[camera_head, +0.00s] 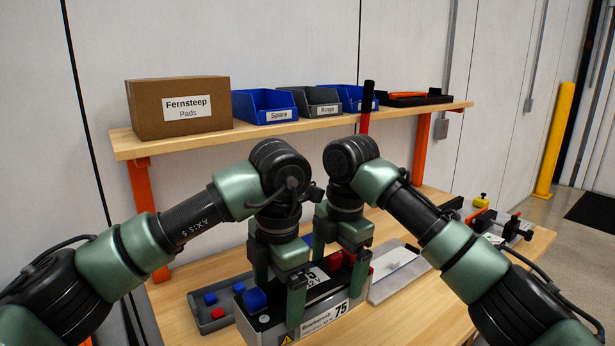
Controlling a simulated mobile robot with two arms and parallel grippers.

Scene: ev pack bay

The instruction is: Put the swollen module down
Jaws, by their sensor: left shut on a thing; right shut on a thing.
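The module (322,318) is a grey and black box with a white label reading 75 and a yellow warning triangle. It is at the lower middle of the head view, with a blue part at its left end and red parts at its right end. My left gripper (278,292) is shut on the left part of the module, and my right gripper (342,258) is shut on it farther right. The fingers hide much of its top. The picture does not show clearly whether its underside touches the bench; I cannot make out swelling.
On the wooden bench (430,300), a dark tray (215,324) with small blue and red pieces is left of the module. A pale flat plate (398,278) is to its right. A shelf (180,147) behind holds a carton (180,108) and bins. Clamp-like tools (505,226) lie far right.

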